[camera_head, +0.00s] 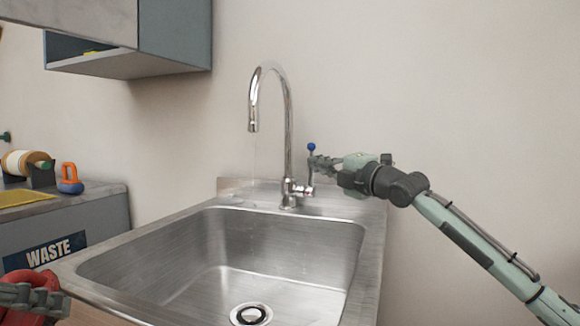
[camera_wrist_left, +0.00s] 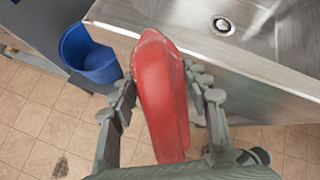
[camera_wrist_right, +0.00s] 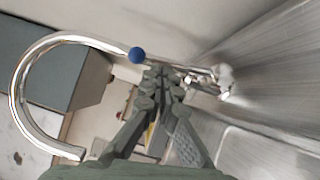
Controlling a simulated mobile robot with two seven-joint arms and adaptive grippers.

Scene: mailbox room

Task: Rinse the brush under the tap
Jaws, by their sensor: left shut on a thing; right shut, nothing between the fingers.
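The chrome tap (camera_head: 288,140) rises at the back of the steel sink, with a blue-knobbed lever (camera_head: 311,148) on its right side. A faint thin stream (camera_head: 253,165) hangs below the spout. My right gripper (camera_head: 318,162) is shut and empty, its tips close beside the lever; contact is unclear. In the right wrist view its tips (camera_wrist_right: 158,74) are just below the blue knob (camera_wrist_right: 137,55). My left gripper (camera_head: 35,298) is shut on a red object (camera_wrist_left: 162,95), apparently the brush, in front of the sink's left front corner. Its bristles are not visible.
The sink basin (camera_head: 215,265) is empty, with a drain (camera_head: 250,314) at its bottom. A grey WASTE cabinet (camera_head: 90,225) stands left, bearing a tape roll (camera_head: 20,163) and an orange item (camera_head: 69,178). A blue bin (camera_wrist_left: 88,55) stands on the floor. A wall cabinet (camera_head: 175,35) hangs upper left.

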